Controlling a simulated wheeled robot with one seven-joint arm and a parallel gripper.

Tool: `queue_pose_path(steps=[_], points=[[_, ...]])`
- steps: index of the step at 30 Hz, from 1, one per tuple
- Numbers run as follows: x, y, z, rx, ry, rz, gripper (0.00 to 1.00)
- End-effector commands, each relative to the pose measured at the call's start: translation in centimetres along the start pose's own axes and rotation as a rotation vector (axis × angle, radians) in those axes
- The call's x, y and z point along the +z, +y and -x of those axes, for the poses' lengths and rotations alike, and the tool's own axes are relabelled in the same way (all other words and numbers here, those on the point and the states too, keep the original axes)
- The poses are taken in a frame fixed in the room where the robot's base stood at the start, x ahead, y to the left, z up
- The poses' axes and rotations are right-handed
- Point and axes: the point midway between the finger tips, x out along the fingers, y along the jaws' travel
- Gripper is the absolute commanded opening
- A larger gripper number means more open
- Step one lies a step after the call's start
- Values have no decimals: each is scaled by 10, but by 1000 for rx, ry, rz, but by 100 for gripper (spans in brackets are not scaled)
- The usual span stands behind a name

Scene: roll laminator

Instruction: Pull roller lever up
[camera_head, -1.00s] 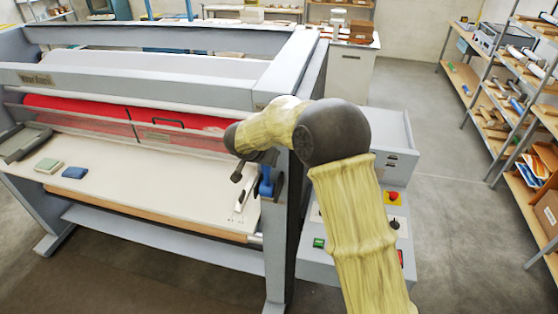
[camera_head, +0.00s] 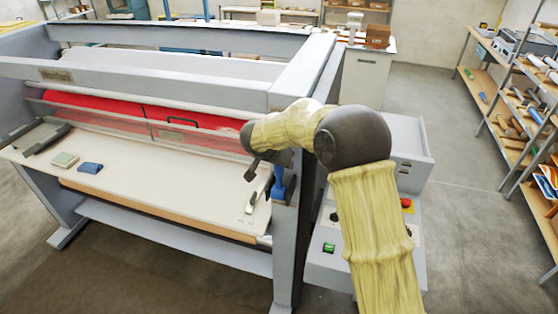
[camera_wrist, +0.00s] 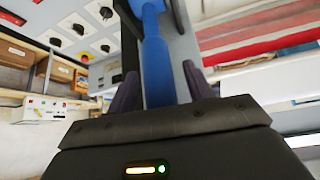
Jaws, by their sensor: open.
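The roller lever (camera_wrist: 156,60) is a blue handle that runs lengthwise in the wrist view. Its near end lies between the two dark fingers of my gripper (camera_wrist: 158,88), with a finger on each side. The fingers are open, and I cannot tell whether either touches the handle. In the head view the blue lever (camera_head: 278,184) shows on the inner side of the laminator's right post, just below my gripper (camera_head: 252,170). My forearm and wrist partly hide that post.
The laminator (camera_head: 150,75) has a red roller (camera_head: 95,108) behind a clear guard and a pale feed table (camera_head: 150,180). A grey control box (camera_head: 325,262) with buttons stands right of the post. Shelves (camera_head: 510,110) line the right wall; open floor lies between.

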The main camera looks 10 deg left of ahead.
Motion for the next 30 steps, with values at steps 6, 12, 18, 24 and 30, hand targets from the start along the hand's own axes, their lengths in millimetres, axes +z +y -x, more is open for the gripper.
queue_pose_path(steps=[6, 12, 18, 24, 30], points=[[0, 0, 11, -1, 0, -2, 51], [1, 0, 44, -3, 2, -3, 51], [1, 0, 85, -3, 2, -1, 51], [1, 0, 125, -4, 2, -2, 51], [0, 0, 160, -2, 2, -2, 51]])
